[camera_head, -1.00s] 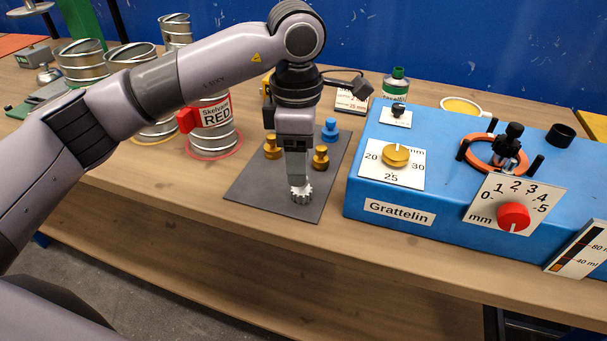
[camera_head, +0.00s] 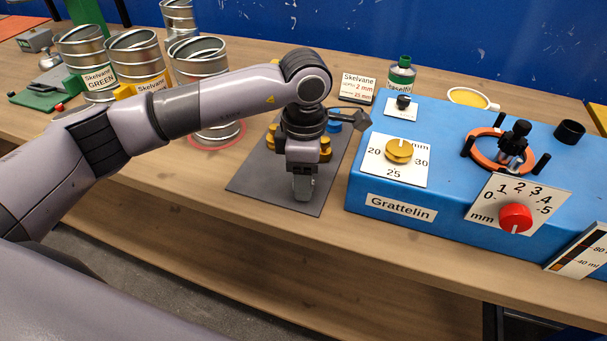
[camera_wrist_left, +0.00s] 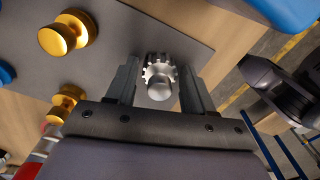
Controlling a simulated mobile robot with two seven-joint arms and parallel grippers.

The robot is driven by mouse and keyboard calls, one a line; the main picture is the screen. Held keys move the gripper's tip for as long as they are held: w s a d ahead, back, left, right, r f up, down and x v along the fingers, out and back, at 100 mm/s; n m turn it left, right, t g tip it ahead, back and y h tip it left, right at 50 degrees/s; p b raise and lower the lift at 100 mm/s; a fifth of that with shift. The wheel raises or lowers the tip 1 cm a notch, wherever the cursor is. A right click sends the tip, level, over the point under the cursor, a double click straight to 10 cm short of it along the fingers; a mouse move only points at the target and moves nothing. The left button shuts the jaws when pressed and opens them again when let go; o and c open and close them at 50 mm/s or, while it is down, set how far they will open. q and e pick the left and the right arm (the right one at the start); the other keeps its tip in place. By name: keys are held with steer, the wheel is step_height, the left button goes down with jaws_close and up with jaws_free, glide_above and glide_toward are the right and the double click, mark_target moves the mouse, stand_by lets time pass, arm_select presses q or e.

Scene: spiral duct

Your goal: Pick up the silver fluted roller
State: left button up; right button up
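The silver fluted roller (camera_wrist_left: 159,76) stands on the dark grey mat (camera_wrist_left: 130,25) in the left wrist view, with its toothed end and round knob showing. My left gripper (camera_wrist_left: 160,88) is open, with one finger on each side of the roller; narrow gaps seem to show beside it. In the head view my left gripper (camera_head: 303,190) points straight down at the front part of the mat and hides the roller.
Brass rollers (camera_wrist_left: 66,34) and a blue roller (camera_head: 334,126) stand behind on the mat. The blue Grattelin machine (camera_head: 450,205) is close to the right. Metal cans (camera_head: 138,60) stand to the left. The wooden table's front edge is bare.

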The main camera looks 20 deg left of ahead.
arm_select(q)
jaws_close()
steer(key=shift+r, duration=0.15)
